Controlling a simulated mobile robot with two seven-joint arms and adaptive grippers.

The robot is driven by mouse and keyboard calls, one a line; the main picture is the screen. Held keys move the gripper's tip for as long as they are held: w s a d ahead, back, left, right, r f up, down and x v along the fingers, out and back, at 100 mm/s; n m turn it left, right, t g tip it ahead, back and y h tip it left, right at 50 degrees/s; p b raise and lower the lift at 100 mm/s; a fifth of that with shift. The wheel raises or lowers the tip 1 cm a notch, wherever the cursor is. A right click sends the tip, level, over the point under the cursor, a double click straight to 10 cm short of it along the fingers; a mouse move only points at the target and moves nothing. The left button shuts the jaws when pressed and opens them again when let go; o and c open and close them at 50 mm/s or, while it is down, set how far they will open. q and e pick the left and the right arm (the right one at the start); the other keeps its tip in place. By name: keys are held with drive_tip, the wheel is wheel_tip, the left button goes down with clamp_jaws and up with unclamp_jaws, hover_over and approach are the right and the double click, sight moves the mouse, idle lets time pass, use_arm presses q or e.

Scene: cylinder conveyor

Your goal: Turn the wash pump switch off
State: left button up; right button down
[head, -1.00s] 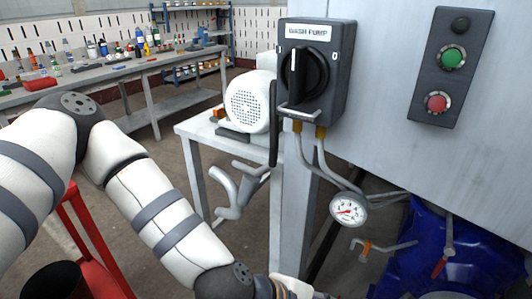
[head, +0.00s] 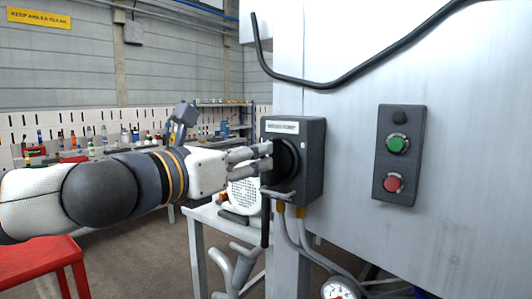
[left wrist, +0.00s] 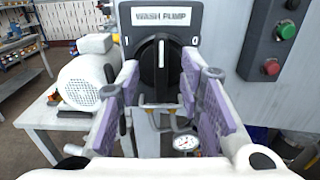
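The wash pump switch is a dark box (head: 310,188) on the side of the grey cabinet, with a white WASH PUMP label and a black round knob (head: 287,160). In the left wrist view the knob (left wrist: 160,68) has its white pointer line upright, between a mark on each side. My left gripper (head: 269,158) reaches in from the left at knob height, fingertips close to the knob. In the left wrist view its purple-padded fingers (left wrist: 159,85) are spread on both sides of the knob, with gaps visible. Contact cannot be made out. My right gripper is not in view.
A panel with a green and a red button (head: 399,158) is right of the switch. A metal bar juts below the knob. A white motor (head: 243,195) on a stand, a pressure gauge (head: 338,289) and a red stand (head: 40,260) are nearby. A black cable hangs above.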

sight(274, 150)
use_arm(q)
drive_tip(key=x, duration=0.6)
drive_tip(key=shift+w+d, duration=0.15)
drive_tip(key=shift+d, duration=0.1)
clamp_jaws()
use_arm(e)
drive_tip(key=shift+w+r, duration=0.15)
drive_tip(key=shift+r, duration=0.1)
